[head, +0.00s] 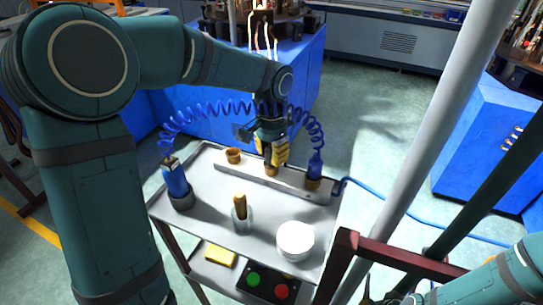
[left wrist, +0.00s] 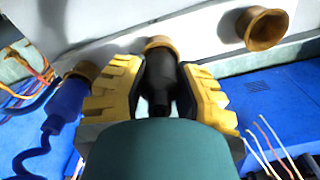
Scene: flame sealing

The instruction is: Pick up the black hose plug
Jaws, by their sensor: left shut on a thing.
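The black hose plug (left wrist: 162,72) is between the yellow-padded fingers of my left gripper (left wrist: 160,88) in the left wrist view. A brass socket (left wrist: 158,42) is at the plug's far end; I cannot tell whether the plug is fully seated in it. In the head view my left gripper (head: 271,160) is shut over the middle brass socket (head: 271,171) on the white rail (head: 290,182), and its fingers mostly hide the plug. My right arm (head: 500,282) enters at the lower right; its gripper is mostly cut off and unclear.
A blue hose plug (head: 315,167) stands at the rail's right end, and an empty brass socket (head: 233,155) is at its left. The white cart (head: 205,213) carries a blue torch (head: 175,180), a glass with a brown stick (head: 241,212) and a white round dish (head: 295,240).

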